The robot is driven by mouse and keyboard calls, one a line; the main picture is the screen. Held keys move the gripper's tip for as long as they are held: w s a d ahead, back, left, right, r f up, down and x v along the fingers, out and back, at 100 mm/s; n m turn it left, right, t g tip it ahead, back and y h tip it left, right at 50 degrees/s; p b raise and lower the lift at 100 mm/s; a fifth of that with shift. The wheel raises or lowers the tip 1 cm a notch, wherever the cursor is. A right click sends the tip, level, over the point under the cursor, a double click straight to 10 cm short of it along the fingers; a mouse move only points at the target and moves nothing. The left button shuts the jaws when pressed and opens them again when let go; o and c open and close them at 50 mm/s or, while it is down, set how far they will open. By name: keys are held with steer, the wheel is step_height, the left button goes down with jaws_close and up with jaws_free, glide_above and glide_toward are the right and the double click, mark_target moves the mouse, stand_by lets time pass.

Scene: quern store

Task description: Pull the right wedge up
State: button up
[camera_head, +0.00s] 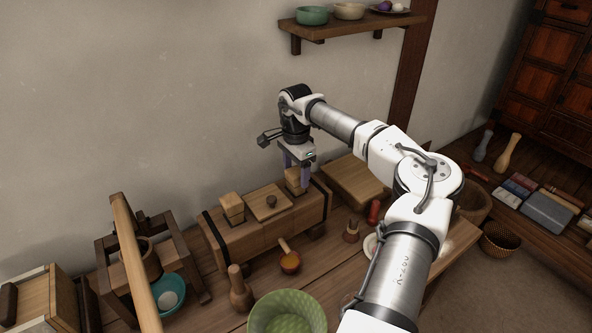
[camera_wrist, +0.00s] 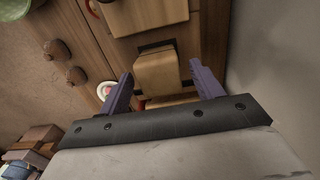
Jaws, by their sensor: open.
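The right wedge (camera_head: 293,181) is a light wooden block standing in the top of a long wooden box (camera_head: 250,236) with dark end bands. My gripper (camera_head: 300,172) is above the box's right end, pointing down, with its fingers around this wedge. In the wrist view the wedge (camera_wrist: 157,75) lies between the two purple fingers of my gripper (camera_wrist: 163,88), which are open with gaps at the sides. The left wedge (camera_head: 232,208) stands in the box's other end.
A wooden press frame (camera_head: 150,256) and a turquoise bowl (camera_head: 172,294) stand left of the box. A green bowl (camera_head: 287,314), a wooden pestle (camera_head: 240,290) and a ladle (camera_head: 289,261) are in front. A wooden board (camera_head: 357,181) lies right of the box. A wall shelf (camera_head: 350,25) hangs above.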

mark_target(296, 171)
step_height(296, 171, up, 14)
steer(key=b, duration=0.3)
steer(key=shift+f, duration=0.15)
